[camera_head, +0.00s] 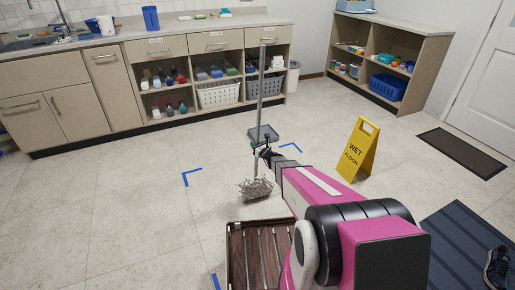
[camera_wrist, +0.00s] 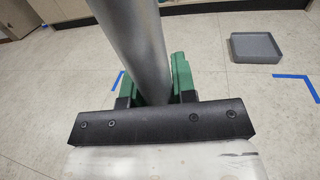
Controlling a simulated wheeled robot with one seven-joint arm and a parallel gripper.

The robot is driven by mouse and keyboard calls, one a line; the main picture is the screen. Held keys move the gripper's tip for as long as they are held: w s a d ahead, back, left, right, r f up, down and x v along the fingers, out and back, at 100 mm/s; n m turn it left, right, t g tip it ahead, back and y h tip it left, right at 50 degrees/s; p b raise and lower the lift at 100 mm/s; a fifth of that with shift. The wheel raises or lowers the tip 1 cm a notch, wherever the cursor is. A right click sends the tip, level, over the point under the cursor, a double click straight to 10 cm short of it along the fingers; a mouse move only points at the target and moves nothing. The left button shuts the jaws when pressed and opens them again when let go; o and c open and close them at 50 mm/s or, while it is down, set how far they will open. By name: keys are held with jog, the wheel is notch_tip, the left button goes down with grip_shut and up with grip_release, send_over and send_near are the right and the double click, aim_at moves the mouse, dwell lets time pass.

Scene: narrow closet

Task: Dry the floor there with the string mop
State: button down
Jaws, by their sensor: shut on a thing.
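The string mop has a long grey pole (camera_head: 261,92) standing near upright and a grey stringy head (camera_head: 256,189) low at or just above the floor; I cannot tell if it touches. My gripper (camera_head: 264,153) is shut on the pole, well above the head. In the wrist view the green-padded fingers of my gripper (camera_wrist: 154,88) close around the thick pole (camera_wrist: 132,40). Blue tape corners (camera_head: 190,178) mark a patch of floor around the mop head. I cannot make out any wet patch. The mop head is hidden in the wrist view.
A shallow grey tray (camera_wrist: 255,48) lies on the floor beyond the tape. A yellow wet-floor sign (camera_head: 360,150) stands right. A brown slatted crate (camera_head: 237,270) is in front. Cabinets (camera_head: 105,90) line the back; a dark blue mat (camera_head: 455,235) lies right. Floor at left is clear.

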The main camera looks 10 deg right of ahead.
jog(key=shift+w+d+x, duration=0.8)
jog(key=shift+d+x, duration=0.65)
jog(key=shift+x, duration=10.7)
jog(key=s+d, duration=0.2)
jog(key=s, duration=1)
jog(key=s+d, duration=0.2)
jog(key=s, duration=0.9)
jog(key=shift+s+f, duration=0.2)
jog(key=shift+s, duration=0.2)
jog(key=shift+r, duration=0.1)
